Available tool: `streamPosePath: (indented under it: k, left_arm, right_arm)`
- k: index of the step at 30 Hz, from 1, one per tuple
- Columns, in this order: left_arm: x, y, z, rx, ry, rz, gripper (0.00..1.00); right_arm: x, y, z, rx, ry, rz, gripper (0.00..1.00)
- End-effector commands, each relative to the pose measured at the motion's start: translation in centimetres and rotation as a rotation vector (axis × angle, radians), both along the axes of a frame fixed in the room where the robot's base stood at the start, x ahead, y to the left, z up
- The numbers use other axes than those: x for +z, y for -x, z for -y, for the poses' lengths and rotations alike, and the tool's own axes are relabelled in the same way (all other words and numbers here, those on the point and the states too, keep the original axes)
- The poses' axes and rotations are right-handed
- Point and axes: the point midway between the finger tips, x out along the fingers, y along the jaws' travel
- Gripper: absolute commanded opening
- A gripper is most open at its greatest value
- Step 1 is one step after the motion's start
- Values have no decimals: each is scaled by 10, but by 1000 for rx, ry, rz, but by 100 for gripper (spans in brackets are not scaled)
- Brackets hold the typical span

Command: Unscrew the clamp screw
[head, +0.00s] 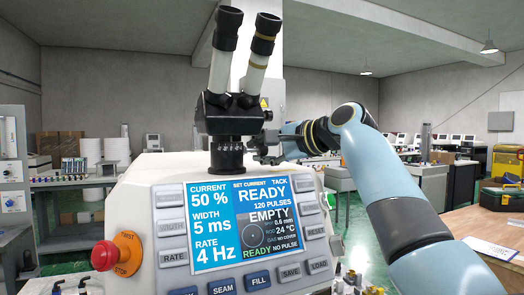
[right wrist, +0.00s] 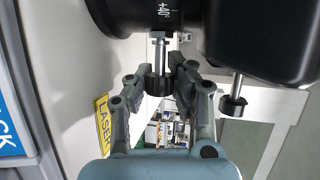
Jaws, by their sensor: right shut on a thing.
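The clamp screw (right wrist: 158,84) has a bright metal shank and a dark round knob. In the right wrist view it sticks out from the black microscope collar (right wrist: 140,12). My right gripper (right wrist: 159,76) is shut on its knob, with a finger at each side. In the head view my right gripper (head: 268,147) reaches in from the right to the base of the black and white microscope (head: 236,90), and the screw cannot be made out there. My left gripper is not in view.
A second screw with a dark knob (right wrist: 234,103) hangs at the right in the right wrist view. The machine's control panel (head: 240,225) reads READY and EMPTY. A red stop button (head: 104,255) sits at its left. A wooden workbench (head: 490,228) stands at the right.

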Motion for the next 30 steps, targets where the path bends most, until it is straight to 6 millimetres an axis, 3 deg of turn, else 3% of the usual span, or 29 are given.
streamPosePath:
  k: [6,14,22,23,24,26,30]
  left_arm:
    - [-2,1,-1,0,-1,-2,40]
    - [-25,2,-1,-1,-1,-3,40]
    - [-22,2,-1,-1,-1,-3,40]
    - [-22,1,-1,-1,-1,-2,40]
    - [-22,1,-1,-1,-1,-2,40]
    - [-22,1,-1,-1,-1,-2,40]
    - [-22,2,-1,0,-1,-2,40]
  right_arm:
    - [-3,0,0,1,-1,1,0]
    - [-7,0,0,2,-34,105,0]
    - [-3,0,0,2,-36,111,0]
    - [-4,0,0,2,-36,111,21]
    - [-4,0,0,2,-36,111,26]
    - [-3,0,0,2,-36,111,34]
    - [-2,0,0,1,-37,113,34]
